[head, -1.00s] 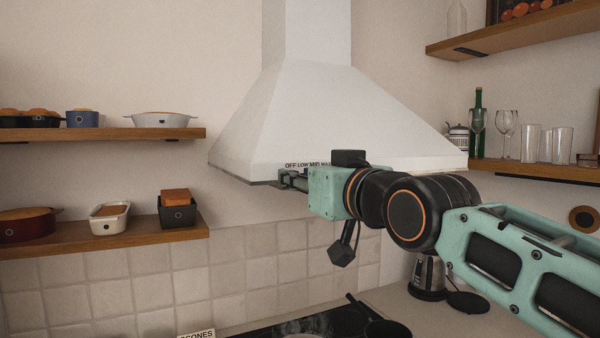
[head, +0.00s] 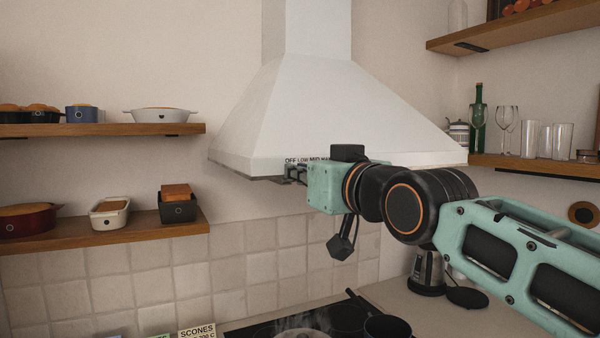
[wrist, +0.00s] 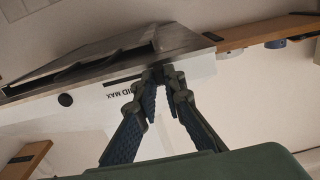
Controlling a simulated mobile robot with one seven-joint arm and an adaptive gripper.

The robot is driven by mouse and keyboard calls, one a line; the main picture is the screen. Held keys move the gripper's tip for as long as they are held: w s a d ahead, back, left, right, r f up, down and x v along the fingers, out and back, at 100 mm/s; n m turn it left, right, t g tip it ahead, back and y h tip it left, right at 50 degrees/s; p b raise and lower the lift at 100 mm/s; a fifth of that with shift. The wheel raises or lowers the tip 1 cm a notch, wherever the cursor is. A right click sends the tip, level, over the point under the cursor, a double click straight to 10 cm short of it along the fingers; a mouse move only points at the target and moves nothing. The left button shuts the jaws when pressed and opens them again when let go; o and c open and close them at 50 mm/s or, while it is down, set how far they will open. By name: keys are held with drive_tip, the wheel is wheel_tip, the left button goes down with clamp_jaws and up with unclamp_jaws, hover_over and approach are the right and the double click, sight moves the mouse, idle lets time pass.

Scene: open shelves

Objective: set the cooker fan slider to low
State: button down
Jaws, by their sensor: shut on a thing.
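The cooker hood (head: 300,125) is white and hangs in the middle of the head view. The words OFF, LOW, MID and MAX (head: 305,160) run left to right along its front lip. In the wrist view the lip is upside down, with MID MAX (wrist: 122,94) legible and a dark slot (wrist: 108,84) beside it. My gripper (head: 289,175) is at the lip near the OFF and LOW end. In the wrist view my gripper (wrist: 160,74) has its fingertips together at the lip, shut on the slider knob, which they hide. I cannot tell its exact setting.
Left shelves (head: 120,235) hold pots and baking dishes. A right shelf (head: 540,168) holds glasses and a bottle.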

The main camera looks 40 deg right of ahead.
drive_tip(key=shift+s+d+b, duration=0.25)
drive_tip(key=shift+d+b, duration=0.45)
drive_tip(key=shift+d, duration=0.45)
drive_tip(key=c, duration=2)
unclamp_jaws()
drive_tip(key=shift+s, duration=0.1)
drive_tip(key=v, duration=1.2)
